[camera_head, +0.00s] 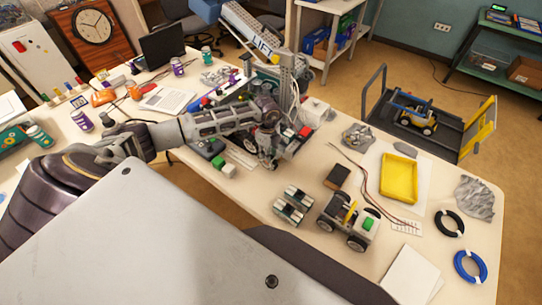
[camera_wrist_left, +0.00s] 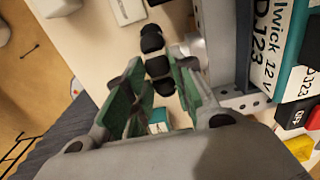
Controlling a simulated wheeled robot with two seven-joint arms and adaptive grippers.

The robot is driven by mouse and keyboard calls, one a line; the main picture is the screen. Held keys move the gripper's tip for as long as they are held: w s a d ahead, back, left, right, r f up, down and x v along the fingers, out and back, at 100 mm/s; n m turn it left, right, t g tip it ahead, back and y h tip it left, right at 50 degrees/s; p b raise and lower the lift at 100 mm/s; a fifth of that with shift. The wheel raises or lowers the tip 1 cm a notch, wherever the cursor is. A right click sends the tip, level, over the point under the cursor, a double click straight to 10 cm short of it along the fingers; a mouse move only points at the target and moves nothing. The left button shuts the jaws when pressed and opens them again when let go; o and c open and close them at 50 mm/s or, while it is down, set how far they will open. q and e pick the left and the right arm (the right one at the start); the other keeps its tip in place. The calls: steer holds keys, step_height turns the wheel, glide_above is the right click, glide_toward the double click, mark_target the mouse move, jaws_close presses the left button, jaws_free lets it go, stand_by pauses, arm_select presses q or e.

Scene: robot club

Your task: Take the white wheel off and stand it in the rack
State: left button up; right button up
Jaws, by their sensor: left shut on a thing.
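My left gripper (camera_head: 266,135) reaches in to the side of a robot with a tall lift mast (camera_head: 285,85). In the left wrist view its green-padded fingers (camera_wrist_left: 160,88) are shut around a wheel (camera_wrist_left: 152,42) with black knobs on its tread. A pale hub-like part shows right of the knobs, against the robot's grey perforated frame (camera_wrist_left: 237,102). I cannot tell whether the wheel is still on its axle. In the head view the gripper mostly hides it. I cannot make out the rack for certain. My right gripper is not in view.
A green-and-white block (camera_head: 223,167) lies close to the gripper. A small wheeled vehicle (camera_head: 347,222), a yellow tray (camera_head: 399,178), a black ring (camera_head: 449,223) and a blue ring (camera_head: 470,267) lie to the right. Bottles and papers crowd the table's left part.

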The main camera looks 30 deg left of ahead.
arm_select(q)
steer(key=shift+s+a+p, duration=0.1)
steer(key=shift+s+p, duration=0.75)
steer(key=shift+s, duration=0.65)
stand_by(1.2)
steer(key=shift+r+p, duration=1.15)
steer(key=shift+r, duration=0.45)
steer(key=shift+r+p, duration=0.5)
steer(key=shift+r, duration=0.95)
stand_by(0.3)
